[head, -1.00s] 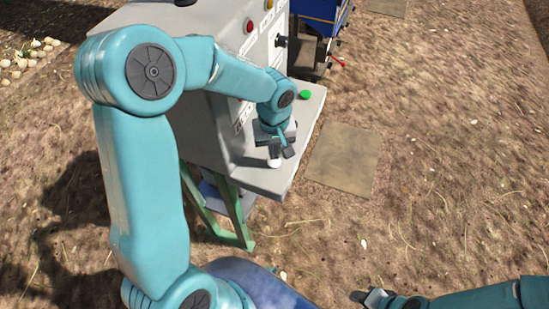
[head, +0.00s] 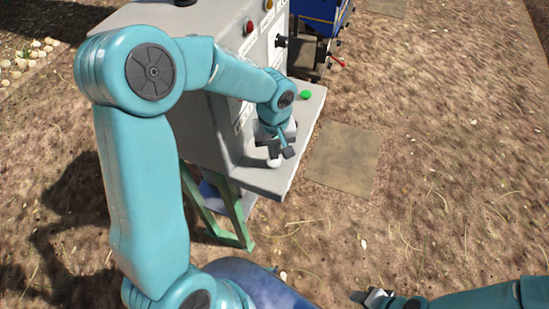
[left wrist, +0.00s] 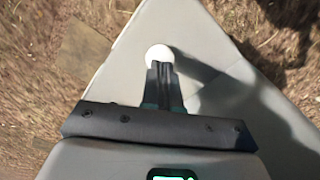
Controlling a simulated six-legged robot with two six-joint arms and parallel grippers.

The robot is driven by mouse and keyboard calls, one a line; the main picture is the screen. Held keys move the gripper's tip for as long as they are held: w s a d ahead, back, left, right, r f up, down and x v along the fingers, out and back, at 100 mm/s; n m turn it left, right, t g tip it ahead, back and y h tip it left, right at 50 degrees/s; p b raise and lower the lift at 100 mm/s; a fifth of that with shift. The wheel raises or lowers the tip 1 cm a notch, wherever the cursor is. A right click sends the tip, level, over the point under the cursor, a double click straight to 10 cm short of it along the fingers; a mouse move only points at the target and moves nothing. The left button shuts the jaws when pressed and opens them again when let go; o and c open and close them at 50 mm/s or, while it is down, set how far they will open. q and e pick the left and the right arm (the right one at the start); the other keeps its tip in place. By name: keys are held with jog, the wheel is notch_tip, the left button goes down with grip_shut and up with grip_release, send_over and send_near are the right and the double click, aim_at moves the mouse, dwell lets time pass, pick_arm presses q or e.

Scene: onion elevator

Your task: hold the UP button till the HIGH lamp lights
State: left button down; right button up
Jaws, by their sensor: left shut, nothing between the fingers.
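A grey control box (head: 205,115) has a ledge (head: 255,181) at its foot. A round white button (head: 274,163) sits at the ledge's near end, and a green button (head: 305,95) at its far end. My left gripper (head: 281,157) is shut and empty, pointing down at the white button. In the left wrist view its fingertips (left wrist: 161,66) overlap the edge of the white button (left wrist: 158,53); whether they press it I cannot tell. A red lamp (head: 248,27) and a yellow lamp (head: 268,5) show on the box's face. The labels are unreadable. My right gripper (head: 368,297) is at the bottom edge.
The box stands on a green frame (head: 236,215). A black knob (head: 281,41) juts from its face. A blue machine (head: 322,18) with a red-tipped lever stands behind. A flat paving slab (head: 343,158) lies right of the ledge, and the dry ground to the right is open.

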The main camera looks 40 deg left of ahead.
pick_arm(q)
jog(key=shift+f, duration=0.2)
jog(key=shift+f+b, duration=1)
jog(key=shift+b, duration=0.15)
jog(key=shift+r, duration=0.2)
notch_tip(320, 180, up, 7)
jog(key=p, duration=0.5)
jog(key=shift+s, duration=0.15)
dwell(0.8)
